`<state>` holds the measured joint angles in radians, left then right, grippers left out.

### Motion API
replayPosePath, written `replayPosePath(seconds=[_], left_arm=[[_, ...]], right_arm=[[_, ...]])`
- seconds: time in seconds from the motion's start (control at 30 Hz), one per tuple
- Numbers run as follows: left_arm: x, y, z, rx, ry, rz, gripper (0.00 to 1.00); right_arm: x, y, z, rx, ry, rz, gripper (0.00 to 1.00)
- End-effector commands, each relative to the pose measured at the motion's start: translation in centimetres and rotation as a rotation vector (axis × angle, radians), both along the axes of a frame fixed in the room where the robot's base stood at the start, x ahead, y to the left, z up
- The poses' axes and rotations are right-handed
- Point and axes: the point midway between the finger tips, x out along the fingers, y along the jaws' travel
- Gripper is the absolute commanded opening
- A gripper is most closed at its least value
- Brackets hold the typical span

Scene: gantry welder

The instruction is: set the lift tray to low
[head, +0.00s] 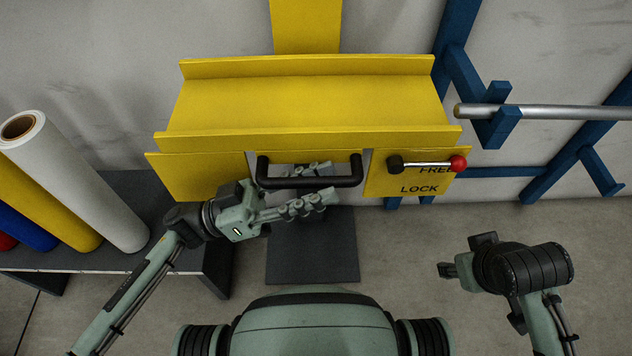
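The yellow lift tray (310,95) is in the upper middle of the head view, with a raised back edge and a front lip. A black bar handle (353,180) is on its front. Right of the handle, a panel (380,185) is marked FREE and LOCK. Its lever (425,164) with a red knob (458,163) lies level, pointing right beside FREE. My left gripper (322,182) is open, with one finger on each side of the handle bar and gaps showing. My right gripper (446,270) is at lower right, away from the tray; its fingers are hardly visible.
A dark bench (150,190) at left holds white, yellow, blue and red rolls. A blue rack (465,80) at right carries a metal bar (560,112). A yellow post (306,25) rises behind the tray. A dark plate (335,250) lies below the handle. Floor at right is clear.

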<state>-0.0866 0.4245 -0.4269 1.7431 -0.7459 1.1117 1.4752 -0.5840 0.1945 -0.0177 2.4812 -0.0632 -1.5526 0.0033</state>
Motion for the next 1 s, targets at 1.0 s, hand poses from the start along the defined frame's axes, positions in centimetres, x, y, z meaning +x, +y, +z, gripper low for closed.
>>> replayPosePath(seconds=[1.0], left_arm=[[-1.0, 11.2, -4.5, 0.001, 0.0, 0.0, 0.36]], right_arm=[[0.0, 0.0, 0.0, 0.0, 0.0, 0.0, 0.45]])
